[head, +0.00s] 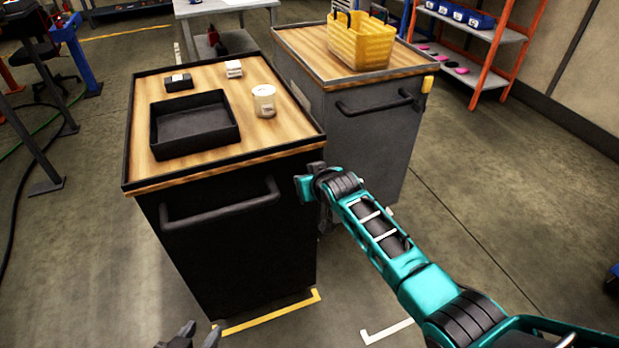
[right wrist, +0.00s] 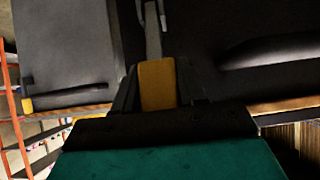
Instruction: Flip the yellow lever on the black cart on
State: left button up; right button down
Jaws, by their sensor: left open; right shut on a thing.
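The black cart (head: 235,245) stands left of centre in the head view, with a wooden top and a dark front handle. My right gripper (head: 312,182) is at the cart's front right corner, just below the top; its fingertips are hard to make out there. In the right wrist view, the yellow lever (right wrist: 157,88) lies between the two dark fingers of my right gripper (right wrist: 157,74), which is shut on it. The lever's grey shank (right wrist: 152,35) runs up the picture from the yellow grip. My left gripper (head: 200,335) is open and empty at the bottom edge, partly cut off.
Open floor (head: 500,200) lies to the right.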

jog(key=c, duration=0.7)
grip_release()
jog(key=shift+s, duration=0.1)
jog(key=shift+s+d+r+p, duration=0.15)
jog(key=shift+s+r+p, duration=0.2)
jog(key=shift+s+r, duration=0.1)
jog(key=shift+p+v, duration=1.5)
jog(key=shift+v, duration=4.25)
jog(key=shift+s+f, duration=0.1)
jog(key=shift+f, duration=0.05)
jog(key=shift+c, duration=0.4)
